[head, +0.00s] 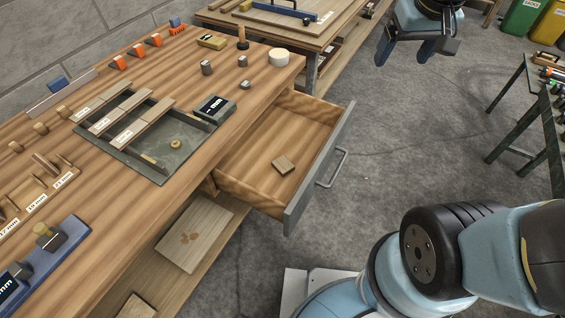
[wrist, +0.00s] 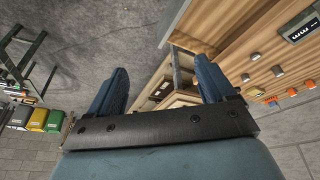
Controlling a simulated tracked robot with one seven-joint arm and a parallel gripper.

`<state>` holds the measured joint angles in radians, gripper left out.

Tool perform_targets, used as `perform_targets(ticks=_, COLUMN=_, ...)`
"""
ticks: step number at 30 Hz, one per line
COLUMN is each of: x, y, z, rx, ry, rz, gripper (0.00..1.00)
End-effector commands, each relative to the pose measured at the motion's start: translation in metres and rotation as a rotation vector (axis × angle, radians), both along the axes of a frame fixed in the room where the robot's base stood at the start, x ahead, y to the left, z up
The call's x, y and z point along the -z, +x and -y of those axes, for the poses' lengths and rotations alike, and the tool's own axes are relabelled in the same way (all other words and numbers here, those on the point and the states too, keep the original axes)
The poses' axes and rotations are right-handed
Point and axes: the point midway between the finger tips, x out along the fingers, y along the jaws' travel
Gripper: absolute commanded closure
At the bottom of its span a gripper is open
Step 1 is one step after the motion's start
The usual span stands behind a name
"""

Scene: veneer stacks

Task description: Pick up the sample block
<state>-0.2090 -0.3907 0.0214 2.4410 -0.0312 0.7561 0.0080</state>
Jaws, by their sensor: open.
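A small brown wooden block (head: 283,164), which looks like the sample block, lies in the open drawer (head: 238,187) of the workbench. It lies flat on the drawer floor, near the front panel, with clear floor around it. My gripper (head: 404,50) is at the top of the head view, up and to the right of the drawer and well apart from the block. Its two blue fingers are spread, with nothing between them. In the wrist view my gripper (wrist: 160,78) is also open and empty, and I cannot make out the block there.
The drawer's grey front with its handle (head: 332,168) juts into the aisle. The workbench top (head: 215,140) carries a dark tray with wooden strips, a gauge box (head: 214,109) and small weights. A second bench (head: 270,27) stands behind. Bare floor (head: 420,130) lies to the right.

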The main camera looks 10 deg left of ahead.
Motion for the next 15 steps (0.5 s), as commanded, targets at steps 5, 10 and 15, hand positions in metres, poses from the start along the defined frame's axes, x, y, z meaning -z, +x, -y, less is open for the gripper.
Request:
perform_targets(ticks=5, x=0.037, y=0.025, z=-0.042, rx=-0.1, ry=-0.025, rz=-0.064, gripper=0.17)
perform_targets(ticks=10, x=0.077, y=0.04, z=-0.083, rx=-0.192, ry=-0.047, rz=-0.118, gripper=0.17)
perform_targets(ticks=15, x=0.121, y=0.046, z=-0.125, rx=-0.284, ry=-0.071, rz=-0.171, gripper=0.17)
